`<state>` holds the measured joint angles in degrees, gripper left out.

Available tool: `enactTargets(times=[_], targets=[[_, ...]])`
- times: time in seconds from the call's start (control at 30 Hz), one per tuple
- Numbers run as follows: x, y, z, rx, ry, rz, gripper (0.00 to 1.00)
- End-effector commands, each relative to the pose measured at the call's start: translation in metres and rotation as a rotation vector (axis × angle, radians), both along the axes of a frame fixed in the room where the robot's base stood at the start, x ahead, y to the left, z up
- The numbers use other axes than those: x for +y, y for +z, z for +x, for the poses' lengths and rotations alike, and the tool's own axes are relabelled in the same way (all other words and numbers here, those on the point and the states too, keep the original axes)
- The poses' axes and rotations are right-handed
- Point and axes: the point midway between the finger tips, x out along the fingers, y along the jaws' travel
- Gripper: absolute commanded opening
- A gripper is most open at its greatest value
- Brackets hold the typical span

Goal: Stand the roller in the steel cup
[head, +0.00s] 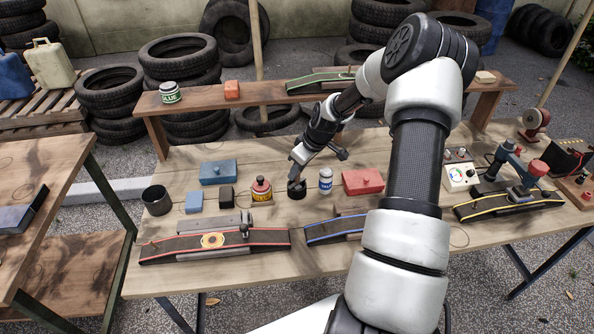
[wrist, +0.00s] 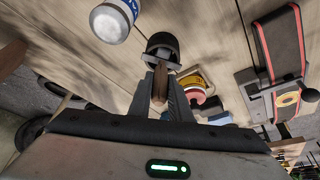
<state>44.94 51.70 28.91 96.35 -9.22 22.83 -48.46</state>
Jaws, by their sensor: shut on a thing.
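My gripper (head: 297,176) points down at the middle of the workbench, between the yellow-and-red bottle and the blue-and-white can. In the wrist view its fingers are shut on a brown wooden handle (wrist: 160,90), which I take for the roller's. A dark rounded piece lies just beyond the fingertips, seemingly the roller's head; it also shows under the gripper in the head view (head: 297,190). I cannot tell whether it touches the bench. The steel cup (head: 156,201), dark, open and upright, stands at the bench's left end, well left of my gripper.
Between cup and gripper stand a blue box (head: 218,173), a small blue block (head: 194,203), a dark block (head: 227,198) and the yellow-and-red bottle (head: 261,189). The blue-and-white can (head: 326,180) and a red box (head: 362,182) are to the right. A red-edged strip (head: 180,248) lies in front.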

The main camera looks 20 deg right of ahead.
Motion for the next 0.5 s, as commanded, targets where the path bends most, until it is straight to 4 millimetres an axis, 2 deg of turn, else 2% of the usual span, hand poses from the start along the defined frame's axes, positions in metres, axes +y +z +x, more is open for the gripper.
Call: enactTargets(times=[0.4, 0.43, 0.5], targets=[[0.0, -0.0001, 0.0002, -0.001, 0.0, 0.0, 0.0], [0.0, -0.0001, 0.0002, 0.0, 0.0, 0.0, 0.22], [0.0, -0.0001, 0.0002, 0.0, 0.0, 0.0, 0.34]])
